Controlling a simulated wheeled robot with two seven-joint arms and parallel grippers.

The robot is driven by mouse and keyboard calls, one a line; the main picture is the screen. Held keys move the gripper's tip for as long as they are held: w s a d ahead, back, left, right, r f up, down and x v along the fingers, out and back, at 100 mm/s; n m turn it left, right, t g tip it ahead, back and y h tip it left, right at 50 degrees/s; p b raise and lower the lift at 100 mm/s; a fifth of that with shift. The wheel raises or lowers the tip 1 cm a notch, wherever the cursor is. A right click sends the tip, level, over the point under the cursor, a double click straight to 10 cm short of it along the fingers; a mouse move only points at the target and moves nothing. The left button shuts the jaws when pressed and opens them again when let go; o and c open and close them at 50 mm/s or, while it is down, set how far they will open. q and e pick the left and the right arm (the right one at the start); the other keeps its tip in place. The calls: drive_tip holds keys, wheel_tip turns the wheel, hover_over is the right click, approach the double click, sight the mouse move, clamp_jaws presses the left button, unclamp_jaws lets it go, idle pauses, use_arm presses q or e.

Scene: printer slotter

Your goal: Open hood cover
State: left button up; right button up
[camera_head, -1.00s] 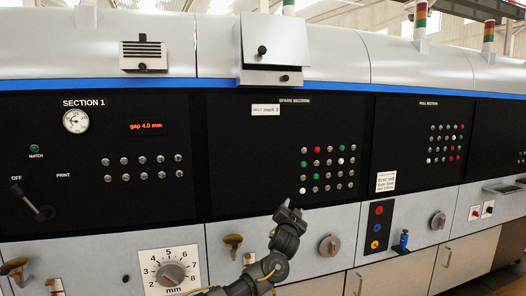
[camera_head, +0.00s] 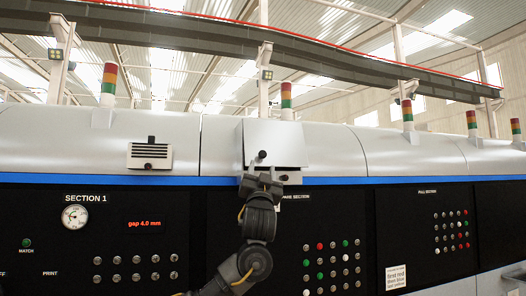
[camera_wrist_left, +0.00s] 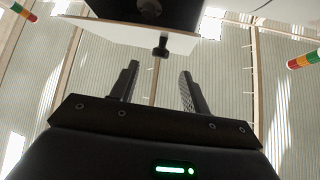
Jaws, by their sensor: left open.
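The hood cover is a light grey-white panel (camera_head: 285,141) on the upper front of the machine, with a black knob (camera_head: 262,154). In the left wrist view the white panel (camera_wrist_left: 110,32) crosses the top, with a black knob (camera_wrist_left: 161,47) pointing toward the gap between my fingers. My left gripper (camera_head: 262,178) is just below the knob in the head view and hides part of the cover's lower edge. In the left wrist view it (camera_wrist_left: 159,70) is open and empty, its fingertips apart from the knob. My right gripper is not in view.
A blue stripe (camera_head: 100,181) runs below the hoods, above the black control panel (camera_head: 110,228) with buttons and a gauge (camera_head: 75,216). A vented box (camera_head: 150,155) sits to the left. Signal lights (camera_head: 286,96) stand along the machine top. Open space lies above.

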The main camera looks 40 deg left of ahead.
sight(263, 155)
use_arm(q)
drive_tip(key=p+x, duration=0.4)
drive_tip(key=x, duration=0.3)
drive_tip(key=shift+r, duration=0.35)
drive_tip(key=shift+w+a+r+p, duration=0.15)
drive_tip(key=shift+w+a+p, duration=0.1)
drive_tip(key=shift+w+p, duration=0.1)
drive_tip(key=shift+c, duration=0.7)
clamp_jaws()
